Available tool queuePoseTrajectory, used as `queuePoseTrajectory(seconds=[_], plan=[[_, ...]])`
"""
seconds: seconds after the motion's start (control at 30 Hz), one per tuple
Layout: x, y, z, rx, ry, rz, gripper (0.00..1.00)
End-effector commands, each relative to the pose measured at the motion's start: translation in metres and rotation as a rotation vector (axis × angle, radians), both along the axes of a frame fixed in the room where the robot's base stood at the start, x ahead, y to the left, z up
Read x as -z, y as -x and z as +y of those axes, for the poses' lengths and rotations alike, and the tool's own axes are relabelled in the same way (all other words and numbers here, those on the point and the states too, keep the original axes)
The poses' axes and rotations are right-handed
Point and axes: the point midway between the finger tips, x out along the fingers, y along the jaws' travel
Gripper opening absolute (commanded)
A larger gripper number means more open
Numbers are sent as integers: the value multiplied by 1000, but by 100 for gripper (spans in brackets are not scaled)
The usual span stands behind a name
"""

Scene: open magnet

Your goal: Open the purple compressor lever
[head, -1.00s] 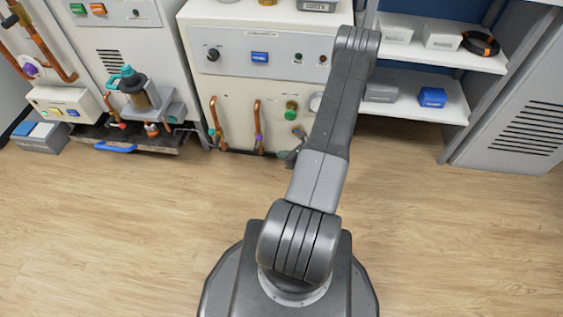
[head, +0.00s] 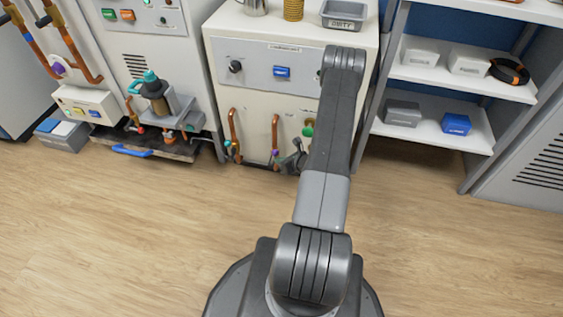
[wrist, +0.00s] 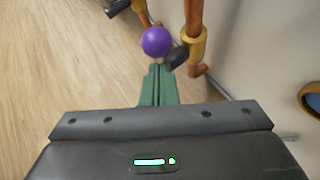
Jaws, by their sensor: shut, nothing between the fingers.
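The purple lever's round knob (wrist: 156,41) shows in the wrist view, just beyond my fingertips. Behind it a copper pipe with a brass collar (wrist: 195,47) stands against the pale cabinet wall, and a dark stub sits beside the knob. My gripper (wrist: 157,70) has its green fingers together with nothing between them. The tips are right below the knob in the picture; I cannot tell whether they touch it. In the head view the purple knob (head: 275,152) is a small spot low on the white cabinet's front, left of my gripper (head: 284,163), which is partly hidden by my arm.
In the head view, another purple knob (head: 58,68) is on pipes at the far left. A green knob (head: 308,130) is beside my arm. Shelves (head: 400,130) with small boxes stand right. The wooden floor (head: 120,230) in front is clear.

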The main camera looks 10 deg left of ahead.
Motion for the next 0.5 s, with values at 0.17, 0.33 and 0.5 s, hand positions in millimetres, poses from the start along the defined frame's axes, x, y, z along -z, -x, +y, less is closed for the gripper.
queuePoseTrajectory(seconds=[0.17, 0.33, 0.5], plan=[[-4, -1, 6, -4, 61, 0, 0], [-6, -1, 15, -2, 132, 2, 0], [-9, -1, 19, -1, 130, 4, 0]])
